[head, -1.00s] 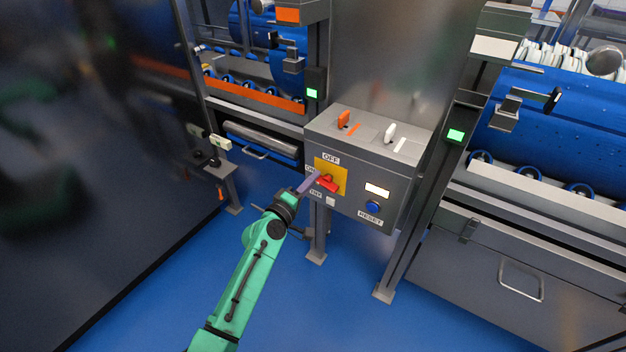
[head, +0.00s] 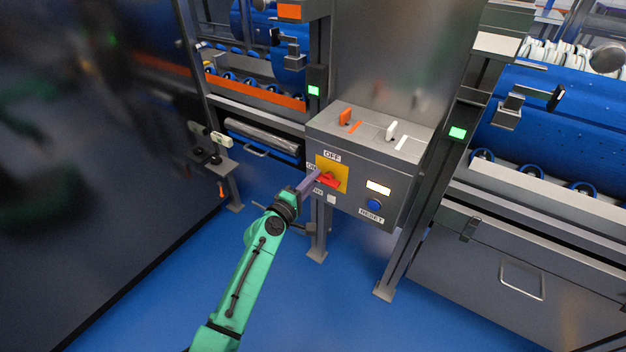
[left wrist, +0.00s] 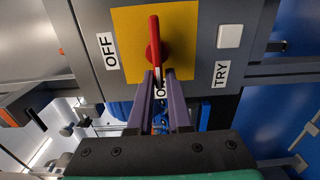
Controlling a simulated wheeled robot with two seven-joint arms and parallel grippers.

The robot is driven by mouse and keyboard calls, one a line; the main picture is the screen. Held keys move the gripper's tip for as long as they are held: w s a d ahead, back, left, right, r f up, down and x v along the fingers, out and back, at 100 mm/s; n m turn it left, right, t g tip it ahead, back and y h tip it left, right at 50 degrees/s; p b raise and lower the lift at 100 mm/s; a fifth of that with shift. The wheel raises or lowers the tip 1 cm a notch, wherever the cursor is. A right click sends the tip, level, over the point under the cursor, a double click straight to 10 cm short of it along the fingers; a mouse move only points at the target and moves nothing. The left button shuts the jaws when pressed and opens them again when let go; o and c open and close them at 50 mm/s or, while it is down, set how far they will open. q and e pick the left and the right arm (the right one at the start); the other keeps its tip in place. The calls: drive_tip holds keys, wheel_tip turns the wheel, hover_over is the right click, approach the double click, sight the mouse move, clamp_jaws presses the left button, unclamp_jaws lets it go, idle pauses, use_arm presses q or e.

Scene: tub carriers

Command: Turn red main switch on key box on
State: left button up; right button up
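The grey key box (head: 354,205) carries a red main switch (head: 328,181) on a yellow plate (head: 342,170). OFF is above the plate, ON to its left and TRY below in the head view. In the left wrist view the red handle (left wrist: 154,38) runs straight down toward the partly covered ON label (left wrist: 160,93). My left gripper (head: 318,174) is at the switch, coming from the lower left. Its purple fingers (left wrist: 160,72) stand apart, with the handle's lower end between their tips, close to the left finger. A firm grip does not show. My right gripper is not in view.
The box front also has a lit panel (head: 378,187), a blue RESET button (head: 374,205) and a white square (head: 331,199). Steel posts flank the box. Blue floor (head: 300,310) lies open below.

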use_arm(q)
drive_tip(key=shift+o, duration=1.2)
drive_tip(key=v, duration=1.4)
drive_tip(key=shift+s+a, duration=0.15)
drive_tip(key=shift+s, duration=0.1)
